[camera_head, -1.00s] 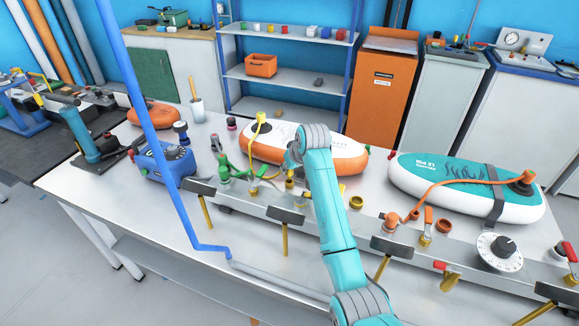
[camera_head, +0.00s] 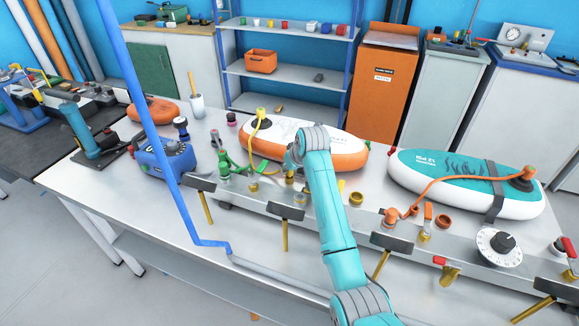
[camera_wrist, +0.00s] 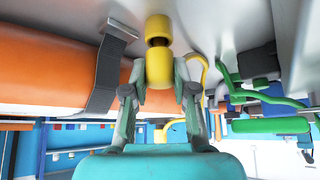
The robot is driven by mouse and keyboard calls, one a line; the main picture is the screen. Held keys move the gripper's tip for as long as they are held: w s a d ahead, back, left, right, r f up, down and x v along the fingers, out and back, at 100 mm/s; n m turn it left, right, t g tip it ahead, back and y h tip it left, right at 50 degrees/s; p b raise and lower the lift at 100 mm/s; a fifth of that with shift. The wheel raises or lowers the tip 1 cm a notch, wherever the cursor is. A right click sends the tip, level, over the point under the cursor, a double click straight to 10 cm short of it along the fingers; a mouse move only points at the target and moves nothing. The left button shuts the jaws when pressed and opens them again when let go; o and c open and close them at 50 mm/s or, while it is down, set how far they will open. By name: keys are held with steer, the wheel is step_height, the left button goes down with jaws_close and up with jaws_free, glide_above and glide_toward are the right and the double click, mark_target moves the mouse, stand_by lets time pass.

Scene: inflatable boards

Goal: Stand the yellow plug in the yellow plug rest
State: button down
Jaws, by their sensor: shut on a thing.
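My gripper (camera_wrist: 158,98) is shut on the yellow plug (camera_wrist: 160,76) in the wrist view, a finger on each side. A yellow cylinder (camera_wrist: 158,26) with a dark hollow end lies in line with the plug, just beyond the fingertips. I cannot tell whether it touches the plug or whether it is a part of it. In the head view my gripper is mostly hidden behind my turquoise arm, low over the front of the bench. A yellow ring-like cup (camera_head: 356,198), which looks like the yellow plug rest, stands to the right of my arm.
An orange-and-white board (camera_head: 342,153) lies behind my gripper, with a yellow hose (camera_head: 260,115) on it. Green fittings (camera_head: 225,168) stand to the left. A teal board (camera_head: 420,171), an orange hose (camera_head: 445,182) and an orange cup (camera_head: 443,222) are to the right.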

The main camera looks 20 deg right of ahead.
steer(key=shift+f, duration=0.2)
steer(key=c, duration=0.8)
jaws_free()
steer(key=shift+c, duration=0.2)
steer(key=v, duration=1.2)
steer(key=shift+f, duration=0.1)
steer(key=shift+s, duration=0.2)
